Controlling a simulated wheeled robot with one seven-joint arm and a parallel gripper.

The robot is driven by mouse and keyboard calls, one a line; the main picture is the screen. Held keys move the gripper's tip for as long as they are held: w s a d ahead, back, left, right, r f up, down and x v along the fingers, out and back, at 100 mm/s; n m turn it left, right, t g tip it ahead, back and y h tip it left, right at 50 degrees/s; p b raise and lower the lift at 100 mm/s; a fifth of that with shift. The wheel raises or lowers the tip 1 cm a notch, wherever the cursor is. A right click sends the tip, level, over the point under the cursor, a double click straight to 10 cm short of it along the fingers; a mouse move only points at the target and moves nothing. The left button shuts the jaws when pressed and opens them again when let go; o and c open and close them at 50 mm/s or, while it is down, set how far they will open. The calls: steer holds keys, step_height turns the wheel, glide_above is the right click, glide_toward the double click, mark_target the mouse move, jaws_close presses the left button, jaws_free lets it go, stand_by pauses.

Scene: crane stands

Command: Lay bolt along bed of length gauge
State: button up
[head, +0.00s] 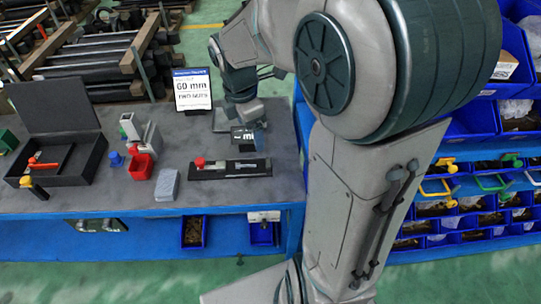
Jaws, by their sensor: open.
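The length gauge (230,169) is a long dark plate lying on the grey bench top, with a red knob at its left end and a pale marked strip towards its right. My gripper (246,147) hangs above the right part of the gauge, pointing down, with its jaws open. The arm link and gripper body hide much of the jaws from this camera. I cannot make out a bolt for certain, in the jaws or on the gauge. A sign (192,90) behind the gauge reads 60 mm.
Left of the gauge stand a grey block (167,185), a red bin (141,166), a blue knobbed piece (115,159) and a grey-white device (140,132). An open black case (70,160) holds a red-handled tool. Blue bins (470,200) fill the right. Bare bench lies in front of the gauge.

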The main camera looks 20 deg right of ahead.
steer(key=s+r+m+t+y, duration=0.1)
steer(key=s+r+m+t, duration=0.2)
steer(key=s+m, duration=1.1)
steer(key=r+m, duration=0.1)
steer(key=m, duration=0.4)
steer(key=shift+r+t, duration=0.15)
steer(key=shift+t, duration=0.15)
steer(key=shift+a, duration=0.1)
